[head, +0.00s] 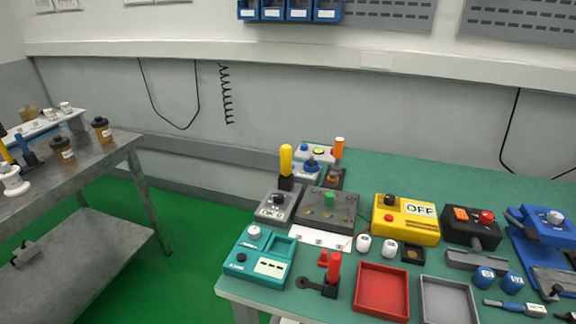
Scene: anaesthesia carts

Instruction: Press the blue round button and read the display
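Several round blue parts show on devices on the green table. A small blue knob or button (306,147) sits on the pale box at the back, beside a yellow-green part. A larger round blue part (312,163) sits on the box just in front of it. I cannot tell which is the button. A yellow box (407,228) has a display (420,209) reading "OFF". A grey box has a small display (270,213); its text is hard to read. My gripper is not in view.
A teal device (261,261), a red lever (332,268), a red tray (382,291) and a grey tray (447,300) crowd the table's front. A yellow-handled upright lever (286,160) stands left of the back boxes. Green floor is open between the table and the left metal cart (75,170).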

